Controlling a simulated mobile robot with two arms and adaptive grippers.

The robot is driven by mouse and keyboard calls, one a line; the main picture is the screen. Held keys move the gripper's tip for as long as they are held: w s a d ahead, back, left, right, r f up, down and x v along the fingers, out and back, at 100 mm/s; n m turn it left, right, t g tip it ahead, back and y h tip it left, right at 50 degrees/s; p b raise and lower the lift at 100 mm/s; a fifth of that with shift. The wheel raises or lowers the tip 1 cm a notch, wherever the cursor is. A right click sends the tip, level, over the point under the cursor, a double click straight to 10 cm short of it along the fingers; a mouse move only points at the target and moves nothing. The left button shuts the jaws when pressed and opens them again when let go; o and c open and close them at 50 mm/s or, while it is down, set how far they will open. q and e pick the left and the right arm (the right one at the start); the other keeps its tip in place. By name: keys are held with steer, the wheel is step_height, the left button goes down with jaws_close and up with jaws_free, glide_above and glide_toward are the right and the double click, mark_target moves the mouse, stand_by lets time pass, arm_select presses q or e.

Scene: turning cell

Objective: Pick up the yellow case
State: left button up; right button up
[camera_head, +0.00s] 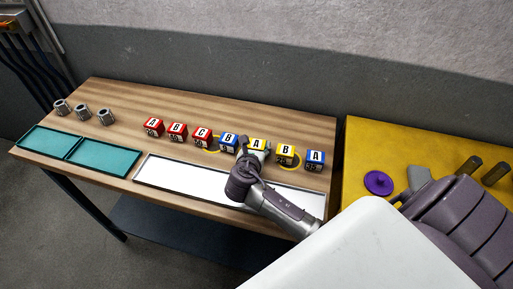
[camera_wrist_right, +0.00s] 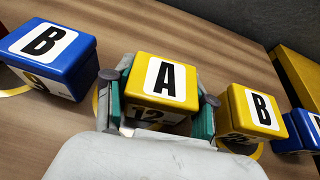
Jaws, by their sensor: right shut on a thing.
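The yellow case marked A (camera_wrist_right: 163,84) stands on the wooden table between the two fingers of my right gripper (camera_wrist_right: 158,108). It also shows in the head view (camera_head: 258,144), partly hidden by the gripper. My right gripper (camera_head: 252,156) is shut on this case, one finger pad on each side. A second yellow case, marked B (camera_wrist_right: 254,110), stands just right of the right finger; it also shows in the head view (camera_head: 286,153). My left gripper is not in either view.
A blue case marked B (camera_wrist_right: 48,55) stands close on the left. Red cases (camera_head: 177,130) and a blue A case (camera_head: 315,159) complete the row. A white tray (camera_head: 170,176), teal trays (camera_head: 100,156) and metal parts (camera_head: 83,111) lie on the table (camera_head: 120,128). A yellow surface (camera_head: 400,150) adjoins at right.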

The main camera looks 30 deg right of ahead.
steer(key=shift+c, duration=0.5)
steer(key=shift+r, duration=0.1)
